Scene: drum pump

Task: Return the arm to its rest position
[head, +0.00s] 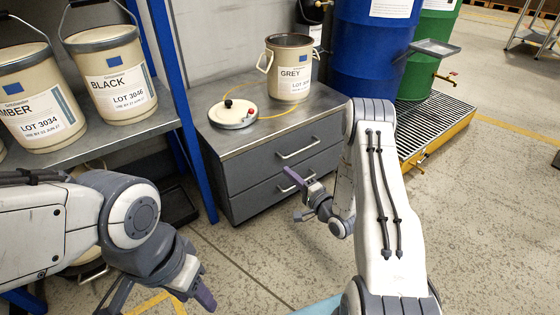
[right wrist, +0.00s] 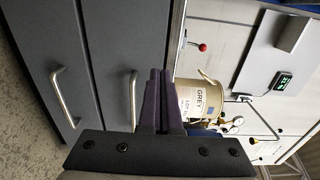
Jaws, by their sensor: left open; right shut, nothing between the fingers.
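My right arm (head: 385,200) reaches in from the bottom of the head view and bends down. Its gripper (head: 290,175) is shut and empty, in front of the drawer cabinet (head: 240,188). In the right wrist view the purple fingers (right wrist: 160,98) are together with nothing between them. Whether they touch the cabinet is hard to tell, but they seem apart from it. My left gripper (head: 160,299) is open and empty at the lower left, near the shelf; the picture's edge partly cuts it off.
The GREY pail (head: 290,70) and a round lid-like part with knobs (head: 233,113) stand on the cabinet top. A blue rack with pails (head: 118,85) is at the left. Blue (head: 365,50) and green drums stand on a grated pallet (head: 430,125).

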